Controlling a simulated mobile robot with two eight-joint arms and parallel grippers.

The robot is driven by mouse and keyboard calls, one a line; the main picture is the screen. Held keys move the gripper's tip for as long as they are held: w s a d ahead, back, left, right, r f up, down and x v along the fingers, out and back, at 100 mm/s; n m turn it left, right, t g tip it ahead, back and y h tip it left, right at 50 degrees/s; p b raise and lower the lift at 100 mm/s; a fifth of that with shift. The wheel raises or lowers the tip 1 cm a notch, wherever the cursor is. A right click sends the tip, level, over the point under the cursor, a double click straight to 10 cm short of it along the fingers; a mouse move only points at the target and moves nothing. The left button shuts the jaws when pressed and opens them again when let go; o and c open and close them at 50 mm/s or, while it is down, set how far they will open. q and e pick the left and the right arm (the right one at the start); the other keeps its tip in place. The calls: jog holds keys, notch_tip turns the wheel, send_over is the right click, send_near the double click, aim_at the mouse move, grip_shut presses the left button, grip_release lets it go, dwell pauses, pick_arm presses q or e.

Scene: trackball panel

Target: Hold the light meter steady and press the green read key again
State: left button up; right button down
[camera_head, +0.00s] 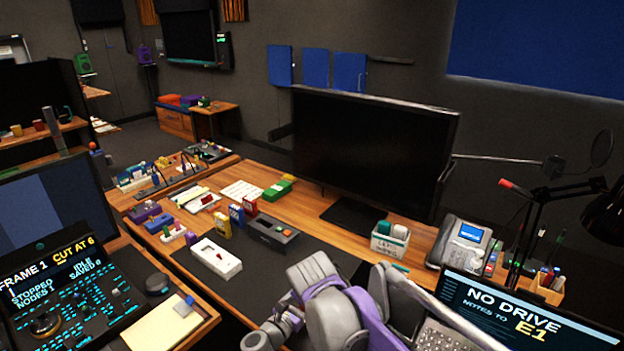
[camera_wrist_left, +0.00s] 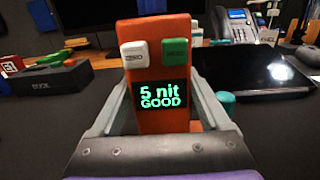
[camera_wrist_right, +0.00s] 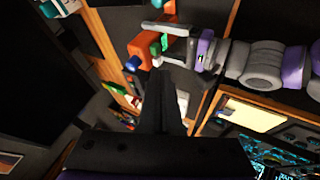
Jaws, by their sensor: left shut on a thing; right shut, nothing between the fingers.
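The orange light meter (camera_wrist_left: 161,38) fills the middle of the left wrist view, upright. It has a white key (camera_wrist_left: 135,54) at left, a green read key (camera_wrist_left: 175,54) at right, and a display (camera_wrist_left: 162,96) reading "5 nit GOOD". My left gripper (camera_wrist_left: 163,112) is shut on the meter, a finger on each side. The right wrist view also shows the meter (camera_wrist_right: 141,46) in the left gripper. My right gripper (camera_wrist_right: 158,85) is shut and empty, its dark fingers pointing toward the meter. No right finger shows over the green key. I cannot make out the meter in the head view.
A large monitor (camera_head: 370,140) stands behind the workspace. A white box (camera_head: 216,258) and dark box (camera_head: 272,232) lie on the desk at left. A basket (camera_head: 390,238) and desk phone (camera_head: 464,240) stand at right. A dark flat screen (camera_wrist_left: 262,72) lies beyond the meter.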

jog(key=w+r+v, duration=0.1)
jog(key=v, duration=0.8)
jog(key=shift+r, duration=0.2)
dwell(0.3)
pick_arm(q)
jog(key=o, duration=1.4)
jog(key=shift+s, duration=0.1)
jog(key=v, duration=1.2)
jog(key=shift+b+v, duration=1.1)
jog(key=shift+v, duration=1.85)
pick_arm(e)
jog(key=shift+s+f, duration=0.1)
jog(key=shift+f, duration=1.15)
